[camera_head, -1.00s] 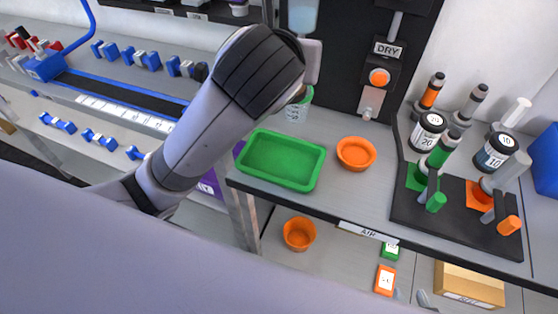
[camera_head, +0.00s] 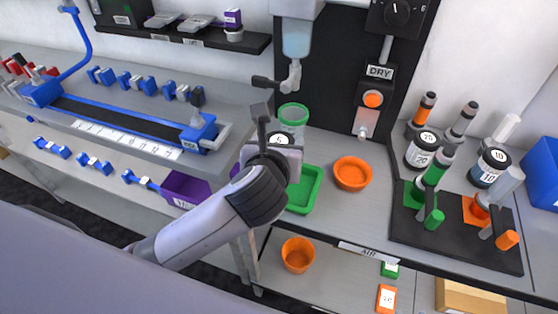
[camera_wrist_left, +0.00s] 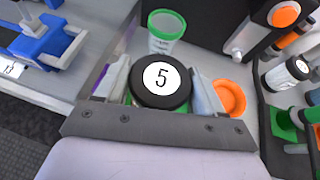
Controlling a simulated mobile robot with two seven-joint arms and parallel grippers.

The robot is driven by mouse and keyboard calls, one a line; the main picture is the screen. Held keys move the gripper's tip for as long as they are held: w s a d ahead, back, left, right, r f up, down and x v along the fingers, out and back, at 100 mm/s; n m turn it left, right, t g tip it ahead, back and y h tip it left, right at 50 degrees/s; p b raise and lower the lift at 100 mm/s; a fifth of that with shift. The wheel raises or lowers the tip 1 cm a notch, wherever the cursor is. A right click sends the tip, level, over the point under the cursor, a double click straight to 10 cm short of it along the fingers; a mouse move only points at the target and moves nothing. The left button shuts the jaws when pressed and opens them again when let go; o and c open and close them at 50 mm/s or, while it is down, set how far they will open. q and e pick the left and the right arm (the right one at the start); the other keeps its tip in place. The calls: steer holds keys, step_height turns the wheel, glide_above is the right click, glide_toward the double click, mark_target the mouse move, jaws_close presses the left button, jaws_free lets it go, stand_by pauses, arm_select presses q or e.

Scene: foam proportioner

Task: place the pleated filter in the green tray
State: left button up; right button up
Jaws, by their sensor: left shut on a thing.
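My left gripper (camera_head: 272,146) is shut on a round black-capped piece with a white "5" label (camera_wrist_left: 161,82), which I take to be the pleated filter. Its label also shows in the head view (camera_head: 281,138); its sides are mostly hidden. The green tray (camera_head: 313,190) lies on the bench, its left part covered by my left wrist. The gripper and filter are at the tray's back left in the picture, seemingly above the bench; the exact height is unclear. My right gripper is not in view.
A clear cup with a green rim (camera_head: 293,116) stands just behind the filter. An orange bowl (camera_head: 352,174) sits right of the tray. A black stand (camera_head: 455,236) with bottles and canisters is farther right. A dispenser nozzle (camera_head: 294,78) hangs above the cup.

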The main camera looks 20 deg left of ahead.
arm_select(q)
steer(key=shift+f, duration=2.55)
steer(key=shift+f, duration=0.15)
steer(key=o, duration=1.1)
steer(key=shift+r, duration=0.2)
